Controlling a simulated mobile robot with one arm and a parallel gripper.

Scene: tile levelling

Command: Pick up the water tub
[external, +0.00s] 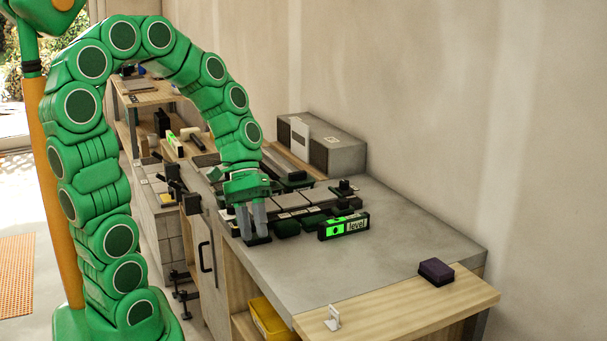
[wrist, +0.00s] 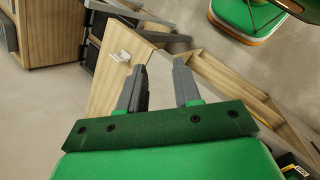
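My gripper (external: 250,226) points down at the front edge of the grey worktop, left of the level. In the wrist view my gripper (wrist: 160,82) has its two grey fingers apart with nothing between them. A yellow tub (external: 270,321) sits in the open shelf under the worktop, below and to the right of my gripper. Its lower part is cut off by the frame, and I cannot tell whether it holds water. No other tub is clearly visible, and I cannot pick out the tub in the wrist view.
A level (external: 344,226) with a bright green end stands on the worktop (external: 410,240) near several dark blocks. A purple-black block (external: 436,271) and a small white clip (external: 333,318) lie on the wooden board (external: 390,309). A grey box (external: 322,146) stands against the wall.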

